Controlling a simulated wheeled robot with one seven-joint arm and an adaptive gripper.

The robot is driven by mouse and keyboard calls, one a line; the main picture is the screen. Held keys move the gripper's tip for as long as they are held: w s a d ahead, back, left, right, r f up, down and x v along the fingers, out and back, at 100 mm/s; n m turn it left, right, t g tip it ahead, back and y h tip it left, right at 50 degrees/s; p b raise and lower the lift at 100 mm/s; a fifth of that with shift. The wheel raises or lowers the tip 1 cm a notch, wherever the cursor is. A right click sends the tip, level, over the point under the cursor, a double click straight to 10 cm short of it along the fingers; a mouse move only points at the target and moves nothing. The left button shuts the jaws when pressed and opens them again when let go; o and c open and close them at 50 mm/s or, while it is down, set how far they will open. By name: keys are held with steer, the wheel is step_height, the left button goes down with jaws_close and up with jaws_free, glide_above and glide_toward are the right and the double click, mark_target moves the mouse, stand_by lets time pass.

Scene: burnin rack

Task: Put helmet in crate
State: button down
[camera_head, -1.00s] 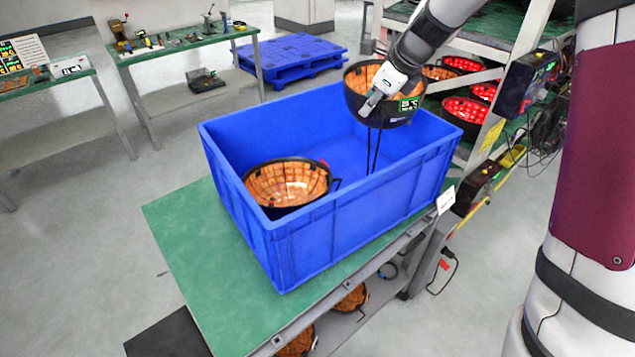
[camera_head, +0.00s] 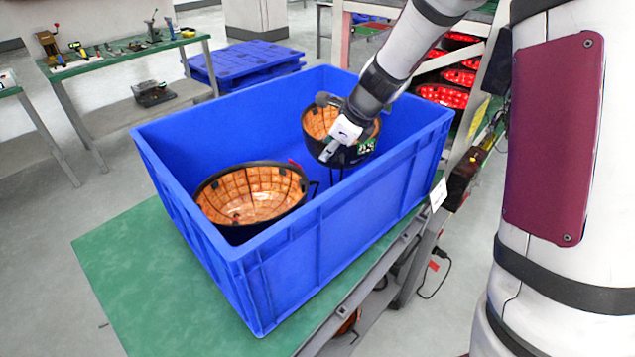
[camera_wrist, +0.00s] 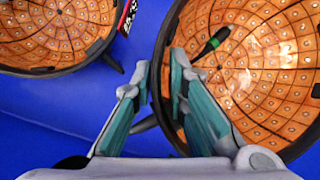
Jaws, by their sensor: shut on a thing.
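A blue crate (camera_head: 345,218) stands on a green-topped table. My gripper (camera_head: 326,168) is inside the crate's right part, shut on the rim of a dark helmet (camera_head: 318,122) with an orange tiled lining. The held helmet is open side up and its straps hang below; I cannot tell whether it touches the crate floor. In the wrist view my gripper (camera_wrist: 160,85) has its fingers either side of the rim of the held helmet (camera_wrist: 265,75). A second such helmet (camera_head: 250,195) lies open side up in the crate's left part; it also shows in the wrist view (camera_wrist: 55,30).
The green table top (camera_head: 110,255) is bare at the left. A rack with red-lit helmets (camera_head: 445,95) stands at the back right. A blue pallet (camera_head: 245,62) and a workbench (camera_head: 125,50) are behind. Free crate floor shows around the helmets.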

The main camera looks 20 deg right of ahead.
steer(key=shift+f+b, duration=0.8)
steer(key=shift+f, duration=2.6)
steer(key=c, duration=1.9)
jaws_free()
steer(key=shift+f, duration=0.15)
steer(key=shift+r, duration=0.2)
steer(key=p+v, duration=0.2)
steer(key=v, duration=1)
